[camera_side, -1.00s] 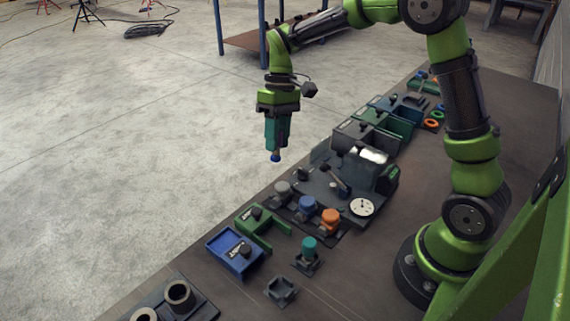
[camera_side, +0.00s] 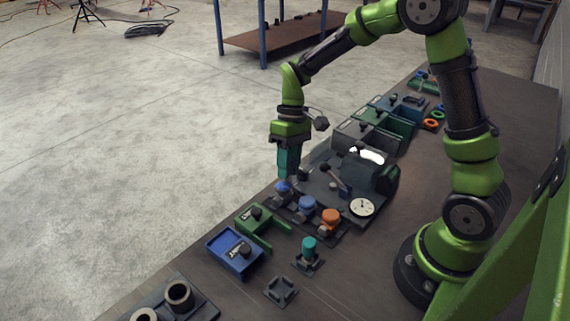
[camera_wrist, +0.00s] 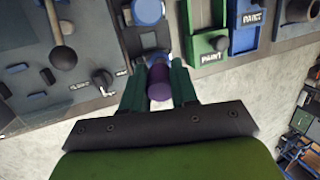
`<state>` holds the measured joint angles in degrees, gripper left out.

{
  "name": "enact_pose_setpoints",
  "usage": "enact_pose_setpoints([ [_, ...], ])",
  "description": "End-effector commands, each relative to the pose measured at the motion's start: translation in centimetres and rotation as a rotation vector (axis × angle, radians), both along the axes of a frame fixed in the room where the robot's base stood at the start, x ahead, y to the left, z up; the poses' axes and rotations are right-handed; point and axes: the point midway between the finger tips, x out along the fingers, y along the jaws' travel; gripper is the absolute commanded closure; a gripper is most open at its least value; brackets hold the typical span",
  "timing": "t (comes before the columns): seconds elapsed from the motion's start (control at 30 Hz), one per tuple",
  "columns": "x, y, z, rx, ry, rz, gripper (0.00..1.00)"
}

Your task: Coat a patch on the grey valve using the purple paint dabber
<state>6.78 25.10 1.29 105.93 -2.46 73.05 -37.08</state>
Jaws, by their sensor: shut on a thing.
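My gripper (camera_side: 287,172) is shut on the paint dabber, which shows as a purple cylinder (camera_wrist: 159,88) between the teal fingers in the wrist view. I cannot tell whether the tip touches the valve.
A blue valve (camera_side: 307,204) and an orange valve (camera_side: 331,217) stand just right of the tip. Green (camera_side: 262,229) and blue (camera_side: 234,251) paint trays lie in front. A teal-topped piece (camera_side: 309,246) and an empty holder (camera_side: 281,290) are nearer. A gauge panel (camera_side: 362,207) is to the right.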

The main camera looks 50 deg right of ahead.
Motion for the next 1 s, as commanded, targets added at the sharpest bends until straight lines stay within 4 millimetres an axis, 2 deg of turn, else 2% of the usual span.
enact_pose_setpoints([
  [0.07,-0.8,0.0,0.0,0.0,0.001,-0.001,1.0],
  [0.53,3.5,0.1,0.1,0.0,0.0,0.001,1.0],
  [0.57,3.4,0.1,0.3,0.0,-0.001,0.001,1.0],
  [0.63,3.4,0.0,1.9,-0.002,-0.006,0.0,1.0],
  [1.0,3.4,0.0,5.2,-0.001,-0.002,0.0,1.0],
])
